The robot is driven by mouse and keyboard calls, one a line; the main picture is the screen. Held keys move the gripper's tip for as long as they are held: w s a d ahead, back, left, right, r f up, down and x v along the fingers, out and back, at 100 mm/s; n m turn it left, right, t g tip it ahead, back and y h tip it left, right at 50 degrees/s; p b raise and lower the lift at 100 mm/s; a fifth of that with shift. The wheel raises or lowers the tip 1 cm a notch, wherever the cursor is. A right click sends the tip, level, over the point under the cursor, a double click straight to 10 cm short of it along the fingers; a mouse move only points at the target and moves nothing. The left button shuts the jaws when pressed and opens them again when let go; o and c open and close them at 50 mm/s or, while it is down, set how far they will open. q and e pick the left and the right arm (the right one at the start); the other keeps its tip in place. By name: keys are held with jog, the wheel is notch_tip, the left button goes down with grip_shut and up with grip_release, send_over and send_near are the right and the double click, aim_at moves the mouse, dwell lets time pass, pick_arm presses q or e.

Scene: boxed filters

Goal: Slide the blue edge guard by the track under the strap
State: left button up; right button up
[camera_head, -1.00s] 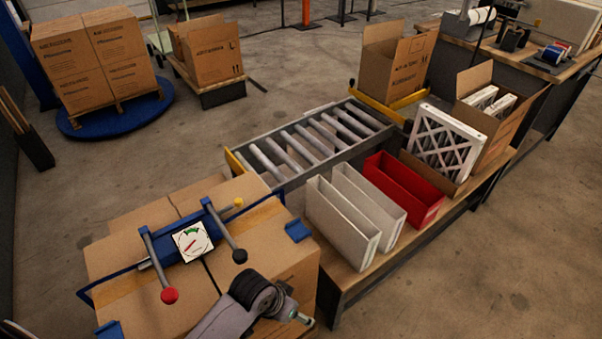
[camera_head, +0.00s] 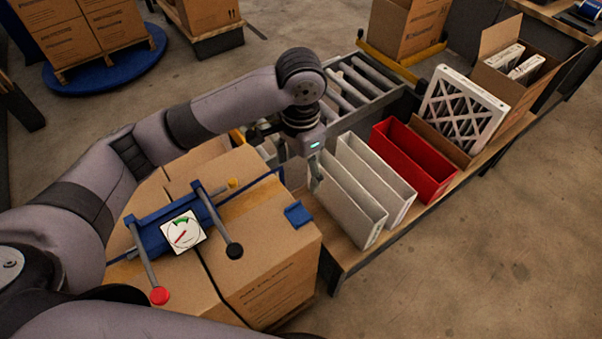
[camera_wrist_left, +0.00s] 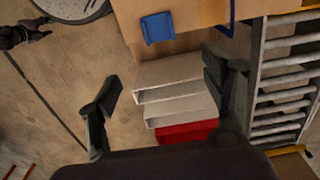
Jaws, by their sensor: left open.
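A blue edge guard (camera_head: 298,214) sits on the right top edge of the strapped carton (camera_head: 265,245), on the side near the roller track (camera_head: 350,88). It also shows in the left wrist view (camera_wrist_left: 158,27). A dark strap (camera_head: 208,270) runs over the carton. A blue tensioner (camera_head: 152,238) with a gauge sits on top. My left gripper (camera_head: 290,158) is open and empty, beyond the guard and above the near white bin. In its wrist view its fingers (camera_wrist_left: 160,72) are spread apart. What seems to be my right gripper (camera_wrist_left: 28,33) shows small at the left there.
White bins (camera_head: 372,180) and a red bin (camera_head: 415,160) stand on the bench right of the carton. A white lattice filter (camera_head: 462,115) leans beyond them. The floor at right is clear.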

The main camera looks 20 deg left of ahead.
aim_at(272, 177)
pick_arm(q)
notch_tip(272, 177, down, 17)
jog(key=shift+s+d+r, duration=0.1)
dwell(0.4)
jog(key=shift+c, duration=0.4)
jog(key=c, duration=1.2)
jog(key=shift+w+a, duration=0.95)
jog(key=shift+a, duration=0.25)
jog(key=shift+w+a, duration=0.9)
jog(key=shift+a, duration=0.3)
jog(key=shift+a, duration=0.1)
jog(key=shift+w+a+p, duration=0.15)
jog(key=shift+w+a, duration=0.75)
jog(key=shift+a, duration=0.25)
jog(key=shift+w+a+p, duration=0.15)
jog(key=shift+w+a, duration=0.75)
jog(key=shift+a, duration=0.2)
jog(key=shift+w+a, duration=0.1)
jog(key=shift+w+a, duration=0.55)
jog(key=shift+a, duration=0.15)
